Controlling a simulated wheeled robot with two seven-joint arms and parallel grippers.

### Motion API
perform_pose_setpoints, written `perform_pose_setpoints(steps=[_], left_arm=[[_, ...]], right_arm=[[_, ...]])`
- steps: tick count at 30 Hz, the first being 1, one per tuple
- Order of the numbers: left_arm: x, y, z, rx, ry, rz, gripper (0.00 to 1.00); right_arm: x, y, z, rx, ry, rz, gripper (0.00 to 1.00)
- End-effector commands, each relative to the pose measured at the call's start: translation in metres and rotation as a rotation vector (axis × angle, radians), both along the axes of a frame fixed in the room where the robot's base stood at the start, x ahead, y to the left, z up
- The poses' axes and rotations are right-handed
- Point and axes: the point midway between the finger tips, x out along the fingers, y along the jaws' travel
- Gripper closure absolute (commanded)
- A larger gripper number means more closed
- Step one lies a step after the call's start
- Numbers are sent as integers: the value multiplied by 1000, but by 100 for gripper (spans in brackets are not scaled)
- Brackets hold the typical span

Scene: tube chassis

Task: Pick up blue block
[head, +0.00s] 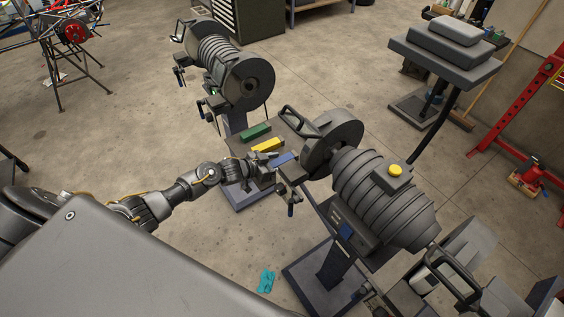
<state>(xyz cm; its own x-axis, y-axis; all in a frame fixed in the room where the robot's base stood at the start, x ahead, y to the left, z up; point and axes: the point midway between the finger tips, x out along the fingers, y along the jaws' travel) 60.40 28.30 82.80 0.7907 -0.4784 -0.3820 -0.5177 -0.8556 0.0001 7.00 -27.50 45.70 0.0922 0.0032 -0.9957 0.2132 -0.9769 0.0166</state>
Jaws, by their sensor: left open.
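The blue block (285,158) lies on a small dark shelf (287,131) between two bench grinders, in the middle of the head view. A yellow block (266,145) and a green block (255,132) lie behind it on the same shelf. My left gripper (266,163) reaches in from the left and is open, right beside the left end of the blue block. Whether its fingers touch the block is too small to tell. My right gripper does not show.
One large grinder (385,197) with a yellow button stands right of the shelf. Another grinder (223,65) stands behind it to the left. Dark handles and a wheel guard rise close to the shelf. A cyan item (266,281) lies on the open floor.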

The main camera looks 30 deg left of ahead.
Motion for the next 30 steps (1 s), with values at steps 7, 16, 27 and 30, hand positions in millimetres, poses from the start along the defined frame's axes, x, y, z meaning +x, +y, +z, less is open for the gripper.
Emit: perform_pose_setpoints(steps=[7,16,27,30], left_arm=[[0,0,0,0,0,0,65],[0,0,1,0,-2,0,92],[1,1,16,0,-4,-1,92],[1,1,31,0,-7,-2,92]], right_arm=[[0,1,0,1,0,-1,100],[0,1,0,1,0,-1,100],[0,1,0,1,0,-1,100],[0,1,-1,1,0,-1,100]])
